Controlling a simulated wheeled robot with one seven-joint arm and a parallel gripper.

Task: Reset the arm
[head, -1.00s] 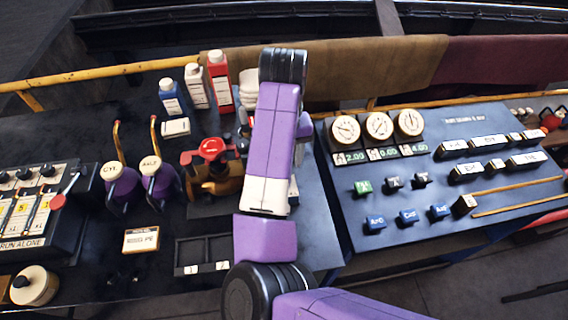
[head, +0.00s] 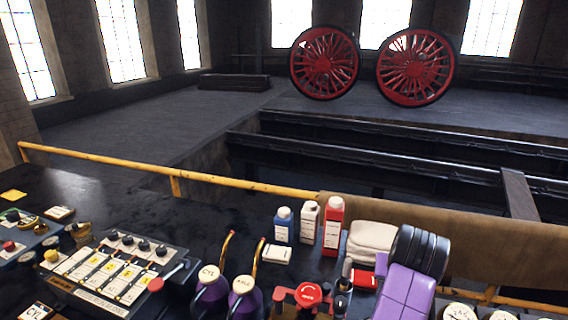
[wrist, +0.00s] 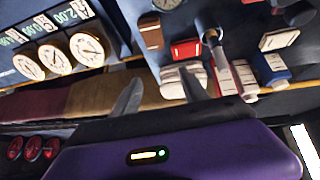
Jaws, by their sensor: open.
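My gripper (wrist: 160,92) shows in the wrist view with its two fingers spread apart and nothing between them. Part of my purple arm (head: 405,292) stands at the lower right of the head view, with a black joint on top; the gripper itself does not show there. In the wrist view the folded white cloths (wrist: 172,84) lie behind the right finger. They also show in the head view (head: 372,240), just left of my arm's black joint.
Blue (head: 283,226), white (head: 308,224) and red (head: 333,226) bottles stand near the bench's back edge. A red-handled valve (head: 308,294), purple levers (head: 210,285) and a switch panel (head: 105,275) are in front. A yellow rail (head: 175,174) runs behind. Red wheels (head: 325,62) stand far off.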

